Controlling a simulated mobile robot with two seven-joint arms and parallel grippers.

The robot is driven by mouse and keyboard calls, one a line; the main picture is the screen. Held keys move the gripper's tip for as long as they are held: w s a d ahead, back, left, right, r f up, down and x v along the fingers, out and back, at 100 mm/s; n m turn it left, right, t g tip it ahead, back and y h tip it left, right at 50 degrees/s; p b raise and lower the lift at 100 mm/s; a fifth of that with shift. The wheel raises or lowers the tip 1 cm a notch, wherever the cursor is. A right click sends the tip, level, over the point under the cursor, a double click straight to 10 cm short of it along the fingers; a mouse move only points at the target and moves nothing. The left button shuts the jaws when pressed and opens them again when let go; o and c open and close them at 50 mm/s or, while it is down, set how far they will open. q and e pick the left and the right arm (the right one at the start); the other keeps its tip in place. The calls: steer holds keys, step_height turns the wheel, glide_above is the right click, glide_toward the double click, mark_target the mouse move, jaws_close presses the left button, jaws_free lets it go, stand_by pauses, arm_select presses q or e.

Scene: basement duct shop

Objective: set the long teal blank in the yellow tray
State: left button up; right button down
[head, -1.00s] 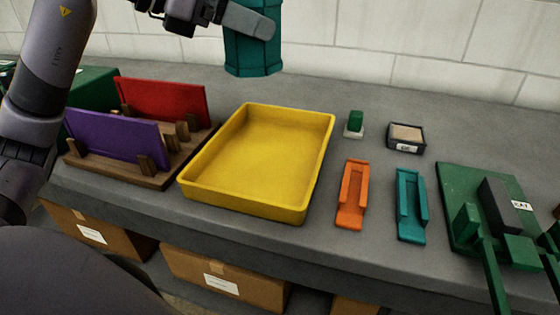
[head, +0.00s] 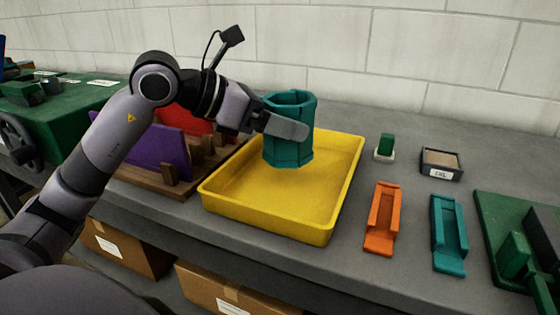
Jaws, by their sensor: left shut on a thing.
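The teal blank (head: 289,147) is a tall, many-sided hollow tube, upright with its open top showing. My left gripper (head: 285,127) is shut on its upper part, with one grey finger across the near side. The blank's lower end is over the far half of the yellow tray (head: 265,222), inside its rim as seen from here. I cannot tell whether its bottom touches the tray floor. The rest of the tray floor is bare. My right gripper is not in view.
A wooden rack with a purple panel (head: 153,146) and a red panel (head: 205,124) stands left of the tray. Orange (head: 381,220) and teal (head: 449,235) channel pieces, a small green block (head: 386,144) and a dark box (head: 441,164) lie to the right.

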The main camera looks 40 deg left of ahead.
mark_target(267, 152)
arm_select(q)
steer(key=shift+f+b, duration=0.6)
steer(key=shift+f, duration=2.7)
steer(key=shift+f+b, duration=0.2)
steer(key=shift+b, duration=0.1)
steer(key=o, duration=1.4)
steer(key=shift+r, duration=0.1)
